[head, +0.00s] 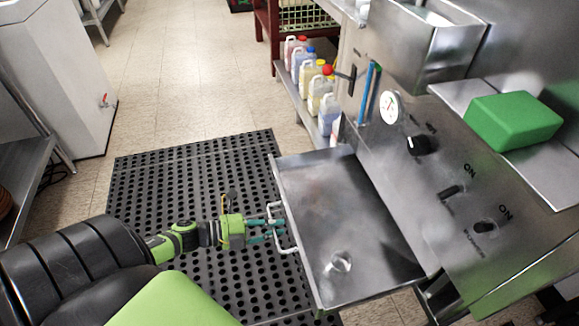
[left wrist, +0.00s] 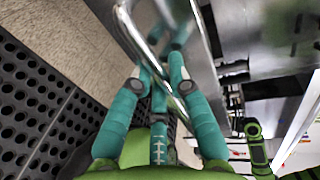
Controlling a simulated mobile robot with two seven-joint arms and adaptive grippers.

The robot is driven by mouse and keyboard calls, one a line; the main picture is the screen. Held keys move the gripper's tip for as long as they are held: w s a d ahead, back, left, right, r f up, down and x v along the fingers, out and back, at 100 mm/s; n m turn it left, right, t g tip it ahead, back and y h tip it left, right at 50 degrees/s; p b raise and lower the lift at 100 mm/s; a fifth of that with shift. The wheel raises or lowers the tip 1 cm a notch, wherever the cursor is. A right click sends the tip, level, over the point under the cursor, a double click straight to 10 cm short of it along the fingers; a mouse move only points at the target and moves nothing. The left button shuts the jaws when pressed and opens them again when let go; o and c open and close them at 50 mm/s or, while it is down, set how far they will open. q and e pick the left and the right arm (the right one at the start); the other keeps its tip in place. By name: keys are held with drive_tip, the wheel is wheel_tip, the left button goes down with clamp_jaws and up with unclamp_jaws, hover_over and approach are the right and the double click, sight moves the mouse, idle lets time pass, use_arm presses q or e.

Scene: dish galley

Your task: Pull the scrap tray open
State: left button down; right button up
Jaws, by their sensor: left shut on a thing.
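The scrap tray (head: 350,215) is a shallow steel drawer that stands well out from the front of the steel machine in the head view. A round fitting shows on its floor. Its bent metal handle (head: 281,222) is on the tray's left face; it also shows in the left wrist view (left wrist: 150,62). My left gripper (head: 272,230) is at this handle, and its teal fingers are shut around the bar. In the left wrist view the gripper (left wrist: 160,78) has its fingers on both sides of the bar. My right gripper is not in view.
A black perforated mat (head: 195,185) covers the floor beside the tray. Several coloured jugs (head: 318,90) stand on a low shelf. The machine's panel has a gauge (head: 389,107) and knobs. A green block (head: 513,121) lies on top. Open tiled floor lies beyond the mat.

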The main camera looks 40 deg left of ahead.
use_arm(q)
drive_tip(key=shift+s+a, duration=0.35)
drive_tip(key=shift+s, duration=0.1)
drive_tip(key=c, duration=1.2)
unclamp_jaws()
drive_tip(key=v, duration=1.2)
drive_tip(key=shift+f, duration=0.1)
